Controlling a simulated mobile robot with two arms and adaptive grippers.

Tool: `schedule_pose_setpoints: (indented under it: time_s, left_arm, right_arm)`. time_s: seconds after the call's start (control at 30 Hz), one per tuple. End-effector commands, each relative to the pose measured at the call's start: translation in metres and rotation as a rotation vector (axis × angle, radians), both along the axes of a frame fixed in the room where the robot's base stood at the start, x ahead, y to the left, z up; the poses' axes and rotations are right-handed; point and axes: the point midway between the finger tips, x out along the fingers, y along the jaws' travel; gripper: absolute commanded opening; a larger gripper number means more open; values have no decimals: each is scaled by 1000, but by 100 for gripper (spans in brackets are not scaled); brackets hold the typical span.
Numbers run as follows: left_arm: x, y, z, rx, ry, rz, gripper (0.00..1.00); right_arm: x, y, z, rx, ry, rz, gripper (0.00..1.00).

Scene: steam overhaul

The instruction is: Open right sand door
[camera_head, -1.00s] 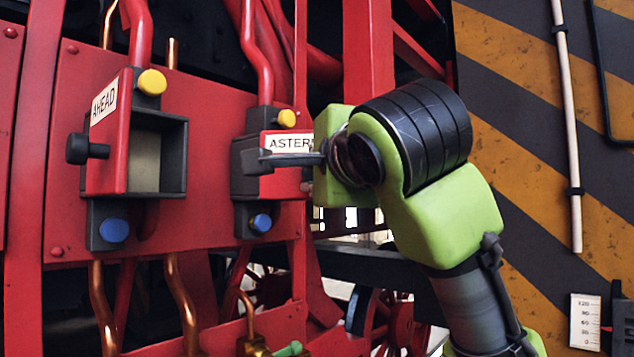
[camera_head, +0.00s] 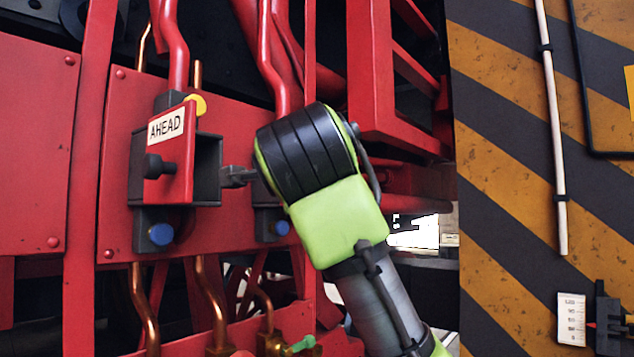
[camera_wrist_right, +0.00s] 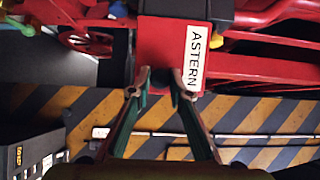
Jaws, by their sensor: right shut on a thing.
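The right sand door, a red panel with a white ASTERN label (camera_wrist_right: 195,57), fills the upper middle of the right wrist view. My right gripper (camera_wrist_right: 161,88) is at its near edge, with the two fingertips a small gap apart. It is shut on the door's knob, which is mostly hidden between the fingertips. In the head view my right gripper (camera_head: 236,177) reaches left, and my wrist hides the ASTERN door and most of its box. Whether that door is ajar cannot be told. My left gripper is not in view.
The AHEAD door (camera_head: 168,175) stands ajar on its dark box (camera_head: 208,168), left of my gripper. Red pipes (camera_head: 175,50) run above and copper pipes (camera_head: 213,300) below. A black and orange striped wall (camera_head: 520,190) bounds the right side.

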Motion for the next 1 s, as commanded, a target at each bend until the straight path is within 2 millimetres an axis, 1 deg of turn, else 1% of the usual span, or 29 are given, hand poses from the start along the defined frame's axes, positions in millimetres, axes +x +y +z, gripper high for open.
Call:
schedule_pose_setpoints:
  time_s: [0.1,0.13,0.17,0.2,0.43,0.5,0.63,0.77,1.0]
  left_arm:
    - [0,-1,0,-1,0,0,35]
    - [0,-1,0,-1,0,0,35]
    - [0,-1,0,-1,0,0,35]
    - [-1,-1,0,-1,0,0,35]
    - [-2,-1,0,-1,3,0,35]
    - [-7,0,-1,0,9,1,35]
    - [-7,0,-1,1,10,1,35]
    - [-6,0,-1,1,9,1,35]
    - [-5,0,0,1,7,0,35]
  right_arm:
    - [1,0,-3,0,7,1,0]
    - [1,0,-3,0,7,1,24]
    - [1,0,-3,0,7,0,31]
    - [1,0,-3,0,7,0,35]
    - [1,0,-1,1,3,0,35]
    - [0,0,-1,1,3,0,35]
    - [-8,0,0,1,1,2,35]
    - [-28,0,0,2,0,4,35]
    - [-80,-3,0,1,-1,2,35]
